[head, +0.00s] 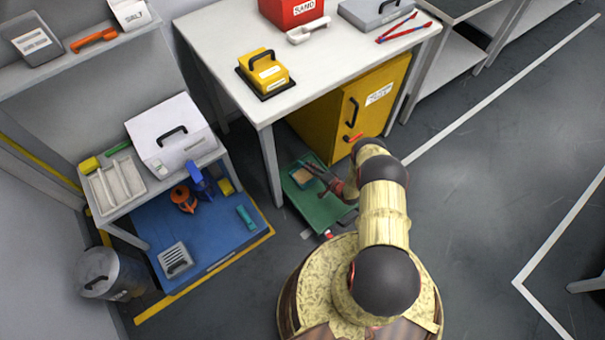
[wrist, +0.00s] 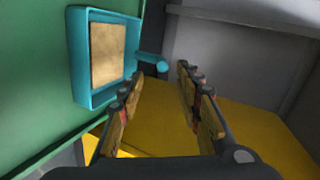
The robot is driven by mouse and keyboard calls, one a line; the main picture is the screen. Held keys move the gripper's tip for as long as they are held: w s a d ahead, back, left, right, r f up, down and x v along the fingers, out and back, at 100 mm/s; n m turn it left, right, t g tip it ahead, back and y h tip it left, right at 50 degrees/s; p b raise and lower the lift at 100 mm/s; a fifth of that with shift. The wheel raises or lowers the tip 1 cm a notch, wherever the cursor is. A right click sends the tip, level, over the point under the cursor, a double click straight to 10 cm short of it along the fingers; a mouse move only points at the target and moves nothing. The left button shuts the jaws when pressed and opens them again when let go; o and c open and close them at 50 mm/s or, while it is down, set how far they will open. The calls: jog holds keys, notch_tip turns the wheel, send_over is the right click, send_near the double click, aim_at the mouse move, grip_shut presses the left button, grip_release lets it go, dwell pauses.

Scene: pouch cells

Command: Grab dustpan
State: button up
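The dustpan (wrist: 79,60) is a shallow teal pan with a tan square inside and a short teal handle (wrist: 152,61). It also shows in the head view (head: 294,171), on the green surface (head: 322,212) beneath the white table. My gripper (wrist: 160,72) is open and empty in the wrist view, with its two fingers apart. The handle's rounded end points toward the gap between the fingertips, and no grip on it shows. In the head view my gripper (head: 318,172) is beside the dustpan, partly hidden by the arm.
The white table (head: 225,60) overhangs the dustpan, with a table leg (head: 270,165) to its left. A yellow cabinet (head: 365,105) stands close behind. A blue mat (head: 150,225) under a low shelf lies to the left. The floor at right is open.

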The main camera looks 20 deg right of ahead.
jog(key=b+x, duration=0.2)
jog(key=x, duration=0.3)
jog(key=shift+w+a, duration=0.15)
jog(key=shift+a, duration=0.05)
jog(key=shift+r, duration=0.1)
grip_shut()
dwell(0.6)
